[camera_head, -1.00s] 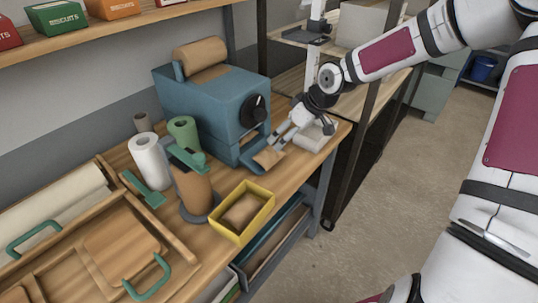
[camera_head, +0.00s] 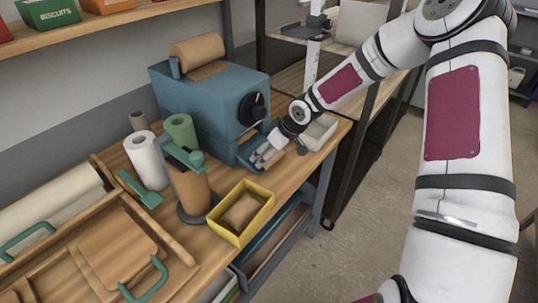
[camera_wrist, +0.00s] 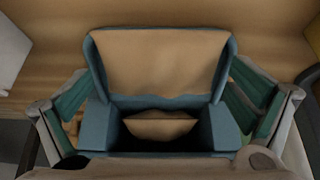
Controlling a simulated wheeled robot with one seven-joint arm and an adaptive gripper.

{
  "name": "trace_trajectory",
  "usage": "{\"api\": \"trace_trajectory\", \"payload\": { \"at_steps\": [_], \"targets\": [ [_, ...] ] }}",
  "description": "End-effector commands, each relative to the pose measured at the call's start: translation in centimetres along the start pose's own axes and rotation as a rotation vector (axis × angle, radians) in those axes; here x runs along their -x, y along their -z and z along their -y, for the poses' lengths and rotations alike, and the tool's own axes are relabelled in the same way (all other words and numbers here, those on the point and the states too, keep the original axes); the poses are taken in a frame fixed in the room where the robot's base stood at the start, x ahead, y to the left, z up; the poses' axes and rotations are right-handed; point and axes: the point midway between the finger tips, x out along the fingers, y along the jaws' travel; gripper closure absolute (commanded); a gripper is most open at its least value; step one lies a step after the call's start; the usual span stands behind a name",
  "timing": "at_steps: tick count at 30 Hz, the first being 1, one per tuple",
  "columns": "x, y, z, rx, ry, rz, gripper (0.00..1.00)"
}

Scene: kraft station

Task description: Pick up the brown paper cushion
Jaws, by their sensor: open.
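The brown paper cushion (camera_wrist: 160,62) lies in the blue outlet tray (camera_wrist: 226,75) of the blue machine (camera_head: 205,98). In the wrist view it fills the upper part of the tray, and a second brown paper piece (camera_wrist: 160,128) shows in the dark opening below. My gripper (camera_wrist: 160,78) is open, with one green-padded finger on each side of the tray and cushion. I see no grip on the cushion. In the head view my gripper (camera_head: 264,157) is at the machine's front and hides most of the cushion.
A yellow bin (camera_head: 222,229) holding another brown cushion (camera_head: 242,211) stands nearer on the bench. A white box (camera_head: 322,130) sits right of my gripper. A brown roll on a stand (camera_head: 190,190) and paper rolls (camera_head: 147,160) stand left.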

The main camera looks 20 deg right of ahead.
Motion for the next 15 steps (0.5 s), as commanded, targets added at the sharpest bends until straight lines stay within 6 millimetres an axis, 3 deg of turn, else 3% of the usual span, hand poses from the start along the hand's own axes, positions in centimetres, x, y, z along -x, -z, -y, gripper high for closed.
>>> {"api": "trace_trajectory", "payload": {
  "at_steps": [7, 8, 11, 15],
  "targets": [
    [-0.24, -0.02, -0.03, -0.001, -0.001, 0.0, 0.0],
    [-0.24, -0.02, -0.03, -0.001, -0.001, 0.0, 0.02],
    [-0.23, -0.02, -0.02, -0.001, -0.001, 0.0, 0.25],
    [-0.22, -0.02, -0.02, -0.001, -0.001, 0.0, 0.25]
  ]
}}
